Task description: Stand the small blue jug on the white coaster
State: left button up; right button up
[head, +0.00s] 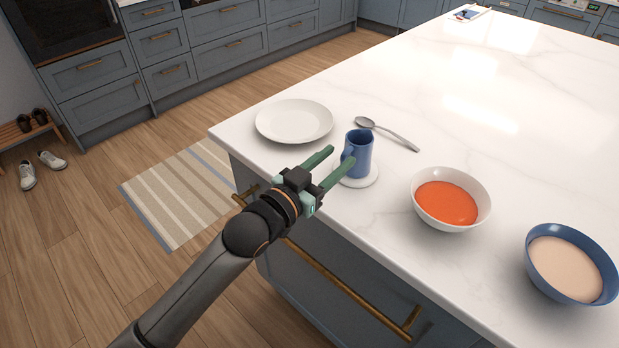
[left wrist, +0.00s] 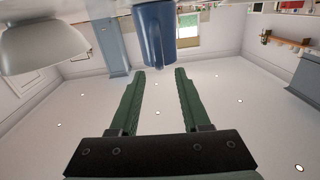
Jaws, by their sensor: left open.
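The small blue jug (head: 358,152) stands upright on the white coaster (head: 368,181), near the counter's front edge. Its handle is on the left side, facing my gripper. My left gripper (head: 342,155) is open, with its green fingers pointing at the jug from the left. In the left wrist view, which is upside down, the jug (left wrist: 154,35) shows just beyond the open fingertips (left wrist: 160,72), with nothing held between them. In the head view the near finger hides part of the coaster. My right gripper is not in view.
A white plate (head: 294,121) lies left of the jug, and a spoon (head: 388,134) lies behind it. To the right are a white bowl of orange soup (head: 423,213) and a blue bowl (head: 538,278) with pale contents. The far counter (head: 480,60) is mostly clear.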

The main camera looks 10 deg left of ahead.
pick_arm(q)
jog(key=v, duration=0.9)
jog(key=s+a+f+n+g+y, duration=0.1)
jog(key=s+a+f+n+y, duration=0.15)
jog(key=f, duration=0.65)
jog(key=s+a+f+n+g+y, duration=0.1)
jog(key=s+a+f+y, duration=0.15)
jog(key=f, duration=0.65)
jog(key=s+a+f+n+g+y, duration=0.1)
jog(key=s+a+f+g, duration=0.3)
jog(key=s+f, duration=0.8)
jog(key=shift+s+a+f+y, duration=0.35)
jog(key=shift+f+y, duration=0.35)
jog(key=shift+f, duration=0.3)
jog(key=shift+w+d, duration=0.1)
